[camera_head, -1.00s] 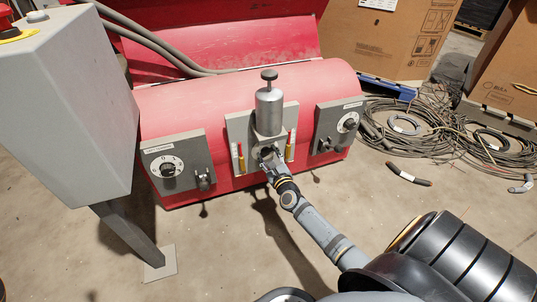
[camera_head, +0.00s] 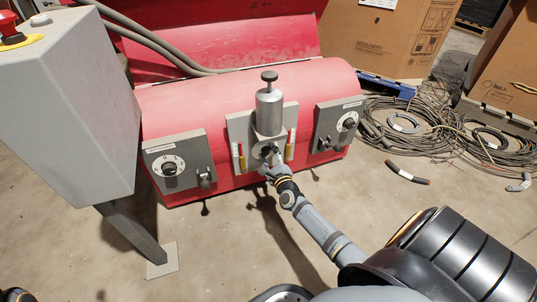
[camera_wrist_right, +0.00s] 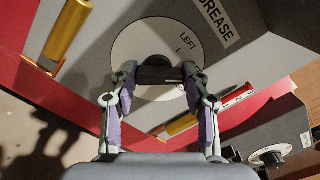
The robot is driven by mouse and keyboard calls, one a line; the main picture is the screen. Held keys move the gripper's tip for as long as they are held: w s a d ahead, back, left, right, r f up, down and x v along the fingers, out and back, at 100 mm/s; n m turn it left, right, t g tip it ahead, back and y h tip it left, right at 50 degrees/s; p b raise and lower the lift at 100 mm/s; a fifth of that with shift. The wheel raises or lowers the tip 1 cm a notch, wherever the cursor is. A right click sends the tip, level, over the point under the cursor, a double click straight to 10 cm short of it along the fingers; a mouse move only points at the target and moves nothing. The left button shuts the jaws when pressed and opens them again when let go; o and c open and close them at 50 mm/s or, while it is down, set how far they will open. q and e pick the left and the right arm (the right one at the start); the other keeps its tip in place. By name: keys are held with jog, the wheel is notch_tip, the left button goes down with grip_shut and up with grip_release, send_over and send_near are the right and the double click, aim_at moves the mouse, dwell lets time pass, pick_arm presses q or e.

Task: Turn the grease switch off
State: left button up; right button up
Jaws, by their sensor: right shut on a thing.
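The grease switch is a black knob (camera_wrist_right: 160,75) on a round white dial (camera_wrist_right: 140,42), beside a "GREASE" label (camera_wrist_right: 216,20) in the right wrist view. The word "LEFT" shows on the dial near the knob's right end. In the head view the knob (camera_head: 268,151) sits on the grey middle panel below a silver grease cylinder (camera_head: 269,112). My right gripper (camera_wrist_right: 160,72) is shut on the knob, one finger at each end. It also shows in the head view (camera_head: 270,162), just in front of the panel. My left gripper is not in view.
Brass-and-red pieces (camera_head: 241,158) (camera_head: 290,147) flank the knob closely. Side panels with dials (camera_head: 169,165) (camera_head: 347,122) are on the red machine (camera_head: 200,100). A grey box on a post (camera_head: 70,110) stands at left. Cable coils (camera_head: 405,125) lie at right.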

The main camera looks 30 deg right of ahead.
jog(key=o, duration=1.1)
jog(key=shift+o, duration=0.2)
jog(key=v, duration=1.2)
